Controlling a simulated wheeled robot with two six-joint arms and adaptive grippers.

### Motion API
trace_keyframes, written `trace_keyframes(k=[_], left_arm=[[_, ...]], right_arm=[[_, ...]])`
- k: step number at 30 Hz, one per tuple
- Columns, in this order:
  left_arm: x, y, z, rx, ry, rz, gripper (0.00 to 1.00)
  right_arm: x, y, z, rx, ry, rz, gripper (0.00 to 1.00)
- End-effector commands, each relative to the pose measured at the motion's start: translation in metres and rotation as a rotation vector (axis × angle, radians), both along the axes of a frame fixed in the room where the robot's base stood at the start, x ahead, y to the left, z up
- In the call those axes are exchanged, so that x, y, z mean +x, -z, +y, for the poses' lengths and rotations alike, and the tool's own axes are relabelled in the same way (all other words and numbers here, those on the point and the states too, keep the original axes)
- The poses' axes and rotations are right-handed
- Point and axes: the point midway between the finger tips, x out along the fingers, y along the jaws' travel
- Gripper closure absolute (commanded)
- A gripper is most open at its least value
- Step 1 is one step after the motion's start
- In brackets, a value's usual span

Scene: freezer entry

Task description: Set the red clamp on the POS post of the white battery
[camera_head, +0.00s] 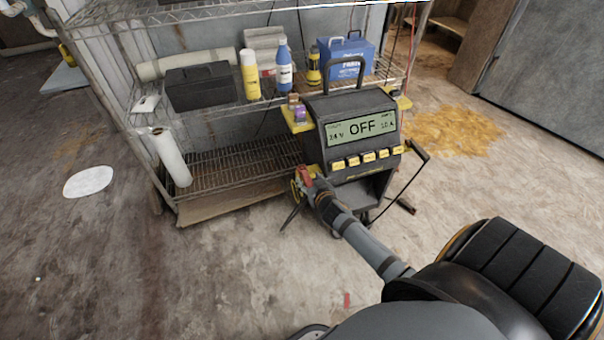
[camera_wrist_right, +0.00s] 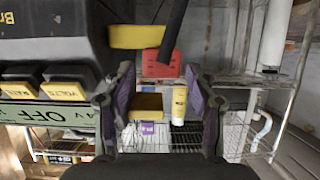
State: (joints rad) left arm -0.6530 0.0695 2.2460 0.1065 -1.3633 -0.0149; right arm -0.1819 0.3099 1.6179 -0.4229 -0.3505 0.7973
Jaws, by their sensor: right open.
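The red clamp (camera_head: 305,175) hangs at the lower left side of the charger (camera_head: 362,130), by a yellow holder. In the right wrist view the red clamp (camera_wrist_right: 160,63) shows beneath a yellow bracket (camera_wrist_right: 138,37), with a black cable running across it. My right gripper (camera_head: 311,187) reaches the clamp from the front right. In the wrist view its fingers (camera_wrist_right: 158,92) are spread, with the clamp ahead of the gap. Contact cannot be made out. The charger display reads OFF. I see no white battery. My left gripper is not in view.
A wire shelf (camera_head: 235,165) behind holds a blue box (camera_head: 345,58), a black case (camera_head: 198,88), a yellow can (camera_head: 249,75) and a blue bottle (camera_head: 284,66). A white roll (camera_head: 172,158) leans at its left.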

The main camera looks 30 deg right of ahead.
Motion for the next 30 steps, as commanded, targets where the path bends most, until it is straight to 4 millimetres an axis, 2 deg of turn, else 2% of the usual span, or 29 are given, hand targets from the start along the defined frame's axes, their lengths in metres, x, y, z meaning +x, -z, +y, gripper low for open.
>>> trace_keyframes(k=[4, 9, 12, 20, 30], left_arm=[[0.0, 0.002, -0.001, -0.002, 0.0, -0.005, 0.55], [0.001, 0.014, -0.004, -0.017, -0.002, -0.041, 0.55], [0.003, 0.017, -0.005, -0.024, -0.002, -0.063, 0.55], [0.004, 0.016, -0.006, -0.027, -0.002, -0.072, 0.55], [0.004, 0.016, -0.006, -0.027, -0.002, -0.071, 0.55]], right_arm=[[0.006, 0.002, -0.002, 0.0, 0.0, 0.0, 0.43], [0.036, 0.009, -0.008, 0.002, 0.001, 0.0, 0.43], [0.046, 0.013, -0.01, 0.001, -0.001, 0.0, 0.43], [0.049, 0.013, -0.011, 0.0, -0.001, 0.002, 0.43], [0.049, 0.013, -0.011, 0.0, -0.001, 0.002, 0.88]])
